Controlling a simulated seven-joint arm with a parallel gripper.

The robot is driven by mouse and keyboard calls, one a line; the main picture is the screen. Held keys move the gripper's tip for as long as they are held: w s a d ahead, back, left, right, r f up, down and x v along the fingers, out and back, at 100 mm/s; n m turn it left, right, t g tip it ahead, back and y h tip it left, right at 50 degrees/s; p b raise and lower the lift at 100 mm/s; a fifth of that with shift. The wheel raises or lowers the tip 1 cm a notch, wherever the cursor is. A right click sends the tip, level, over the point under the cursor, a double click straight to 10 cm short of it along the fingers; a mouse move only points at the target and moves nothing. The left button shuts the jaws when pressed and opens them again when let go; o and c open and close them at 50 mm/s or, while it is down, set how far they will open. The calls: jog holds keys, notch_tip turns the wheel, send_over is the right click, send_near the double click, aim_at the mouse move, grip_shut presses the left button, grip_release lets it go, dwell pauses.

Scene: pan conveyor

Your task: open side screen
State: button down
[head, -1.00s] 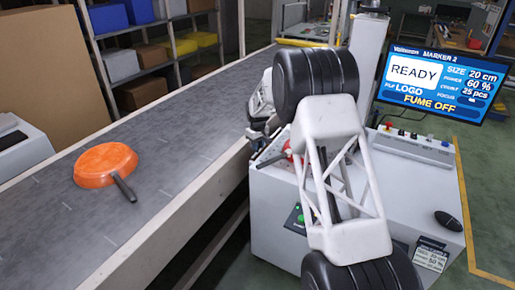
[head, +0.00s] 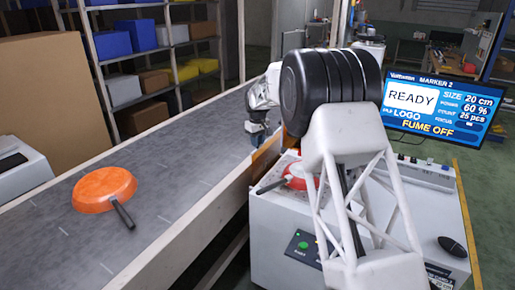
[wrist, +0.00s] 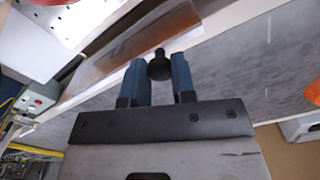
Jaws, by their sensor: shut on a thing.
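The side screen (head: 266,155) is an amber see-through panel between the conveyor and the marking machine. In the wrist view the side screen (wrist: 150,38) runs diagonally across the upper part, with a black round knob (wrist: 159,66) at its near side. My gripper (wrist: 157,72) has its two blue-grey fingers on either side of this knob and is shut on it. In the head view my gripper (head: 257,137) is small and partly hidden by my arm, at the conveyor's machine-side edge.
An orange pan (head: 103,187) with a dark handle lies on the conveyor (head: 150,235). A red pan (head: 298,178) sits in the marking machine (head: 285,225), partly behind my arm. The monitor (head: 436,106) reads READY and FUME OFF. Shelves (head: 95,50) stand behind the conveyor.

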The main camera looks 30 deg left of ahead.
jog(key=shift+r, duration=0.2)
jog(key=c, duration=0.9)
grip_release()
jog(key=shift+r, duration=3.85)
